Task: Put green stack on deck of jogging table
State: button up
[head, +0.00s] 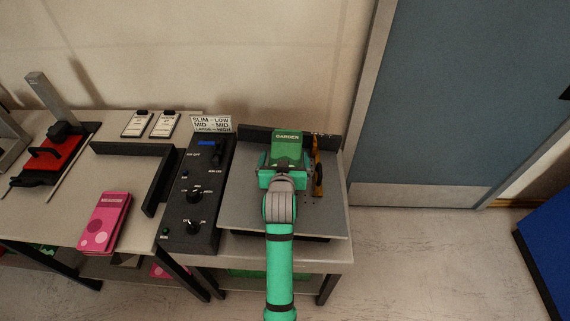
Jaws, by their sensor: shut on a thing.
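The green stack (287,144), with "GARDEN" printed on its top face, is at the back part of the jogging table's grey deck (245,207). My gripper (285,165) is shut on the stack from the near side. My arm hides the stack's lower part, so I cannot tell whether it touches the deck. A dark back fence (258,134) runs behind it, and a yellow and black upright piece (318,172) stands close on its right.
A black control box (192,205) with knobs stands left of the deck, with a sign (211,125) behind it. Further left, a table holds a pink stack (106,222), a black L-shaped fence (160,178) and a red device (55,155). Bare floor lies right.

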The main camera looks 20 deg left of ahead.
jog(key=shift+w+f, duration=0.1)
jog(key=shift+f, duration=1.45)
jog(key=shift+f, duration=0.45)
jog(key=shift+f, duration=0.25)
jog(key=o, duration=1.2)
jog(key=shift+f, duration=0.25)
jog(key=shift+c, duration=0.2)
jog(key=shift+r, duration=0.2)
jog(key=v, duration=0.6)
jog(key=r+v, duration=0.1)
jog(key=v, duration=0.5)
jog(key=shift+r, duration=0.2)
